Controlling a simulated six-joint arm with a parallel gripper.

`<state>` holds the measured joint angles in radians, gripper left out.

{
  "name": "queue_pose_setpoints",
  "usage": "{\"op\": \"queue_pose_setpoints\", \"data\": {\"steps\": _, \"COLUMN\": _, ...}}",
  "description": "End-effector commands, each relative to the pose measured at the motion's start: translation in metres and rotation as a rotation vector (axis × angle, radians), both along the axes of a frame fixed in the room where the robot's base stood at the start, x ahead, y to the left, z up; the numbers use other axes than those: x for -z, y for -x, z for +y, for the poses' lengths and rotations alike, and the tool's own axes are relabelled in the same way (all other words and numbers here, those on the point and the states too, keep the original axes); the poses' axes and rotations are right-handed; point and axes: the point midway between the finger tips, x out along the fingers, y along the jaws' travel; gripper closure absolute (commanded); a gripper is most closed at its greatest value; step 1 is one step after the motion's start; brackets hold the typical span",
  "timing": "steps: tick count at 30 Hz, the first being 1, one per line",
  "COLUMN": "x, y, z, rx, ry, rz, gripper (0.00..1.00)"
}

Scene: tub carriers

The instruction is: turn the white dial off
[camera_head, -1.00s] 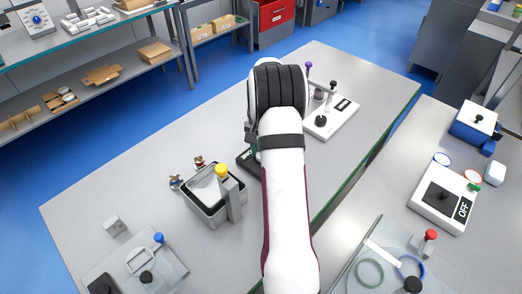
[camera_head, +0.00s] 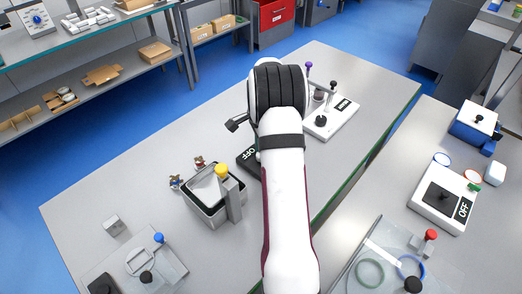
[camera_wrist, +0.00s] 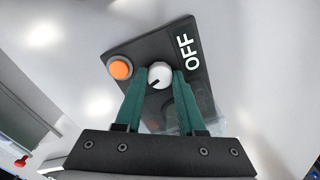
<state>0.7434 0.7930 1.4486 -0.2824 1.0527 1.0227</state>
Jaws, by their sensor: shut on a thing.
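The white dial (camera_wrist: 160,74) sits on a black box (camera_wrist: 138,50) in the wrist view. Its dark pointer mark points to the lower left of that view. The box face reads OFF in white letters and has an orange button (camera_wrist: 121,68) left of the dial. My gripper (camera_wrist: 157,82) has its two green fingers shut on the dial, one on each side. In the head view a corner of the black box (camera_head: 247,159) shows beside my arm, also with OFF on it. The dial and fingertips are hidden there by my arm.
A metal tub (camera_head: 208,212) with a yellow-knobbed post stands left of my arm. A white panel with levers (camera_head: 338,120) is behind on the right. Another panel reading OFF (camera_head: 432,208) stands on the right table. The bench's back left is clear.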

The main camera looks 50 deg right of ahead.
Motion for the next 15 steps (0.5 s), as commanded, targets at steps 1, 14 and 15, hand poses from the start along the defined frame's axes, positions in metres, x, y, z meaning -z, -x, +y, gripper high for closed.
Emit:
{"op": "queue_pose_setpoints", "data": {"steps": 1, "x": -0.0006, "y": 0.0001, "z": -0.0006, "rx": 0.025, "ry": 0.001, "rz": 0.0, "gripper": 1.0}}
{"op": "queue_pose_setpoints", "data": {"steps": 14, "x": -0.0007, "y": 0.0002, "z": -0.0008, "rx": 0.178, "ry": 0.002, "rz": 0.0, "gripper": 1.0}}
{"op": "queue_pose_setpoints", "data": {"steps": 15, "x": -0.0007, "y": 0.0002, "z": -0.0008, "rx": 0.182, "ry": 0.002, "rz": 0.0, "gripper": 1.0}}
